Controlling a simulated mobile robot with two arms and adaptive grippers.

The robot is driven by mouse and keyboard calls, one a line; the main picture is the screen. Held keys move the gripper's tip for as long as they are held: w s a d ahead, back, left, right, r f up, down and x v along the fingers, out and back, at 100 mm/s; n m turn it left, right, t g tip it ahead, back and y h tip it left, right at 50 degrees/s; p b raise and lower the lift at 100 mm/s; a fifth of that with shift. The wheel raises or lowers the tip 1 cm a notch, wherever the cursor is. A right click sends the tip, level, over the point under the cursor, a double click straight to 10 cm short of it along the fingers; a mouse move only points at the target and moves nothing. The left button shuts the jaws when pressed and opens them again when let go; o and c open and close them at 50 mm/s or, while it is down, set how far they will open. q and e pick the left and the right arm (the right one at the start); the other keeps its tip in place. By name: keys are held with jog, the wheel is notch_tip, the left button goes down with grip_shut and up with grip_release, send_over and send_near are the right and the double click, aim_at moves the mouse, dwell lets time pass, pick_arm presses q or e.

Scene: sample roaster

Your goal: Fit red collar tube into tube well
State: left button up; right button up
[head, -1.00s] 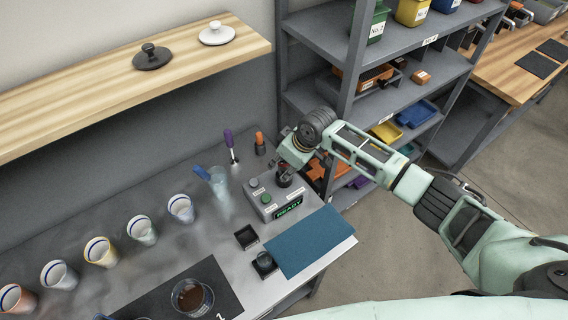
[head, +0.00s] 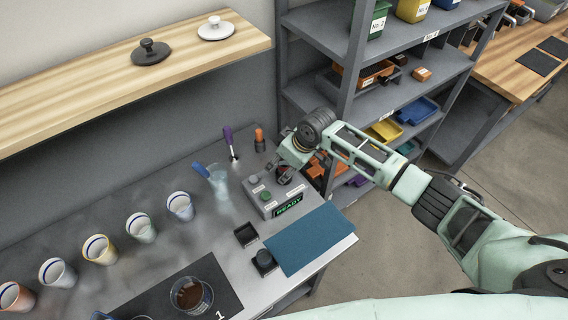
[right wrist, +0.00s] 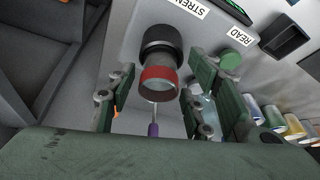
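The red collar tube (right wrist: 160,77) is a short clear tube with a red band, seen in the right wrist view. Its far end sits at the black ring of the tube well (right wrist: 163,40) on the grey meter box (right wrist: 127,30). How deep it sits is hard to tell. In the head view the well (head: 285,176) is partly hidden by my right gripper (head: 287,167). My right gripper (right wrist: 163,88) is open, with its fingers on either side of the tube and gaps showing between. My left gripper is not in view.
The meter's lit display (head: 288,206) reads READY. A blue cloth or folder (head: 310,240), small black holders (head: 246,235) and a glass with a blue item (head: 219,180) are close by. Several cups (head: 180,207) line the bench. Shelving (head: 350,100) stands behind my right arm.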

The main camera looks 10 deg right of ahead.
jog(key=shift+r, duration=0.15)
jog(key=v, duration=1.1)
jog(key=shift+r, duration=0.35)
jog(key=shift+s+d+f, duration=0.1)
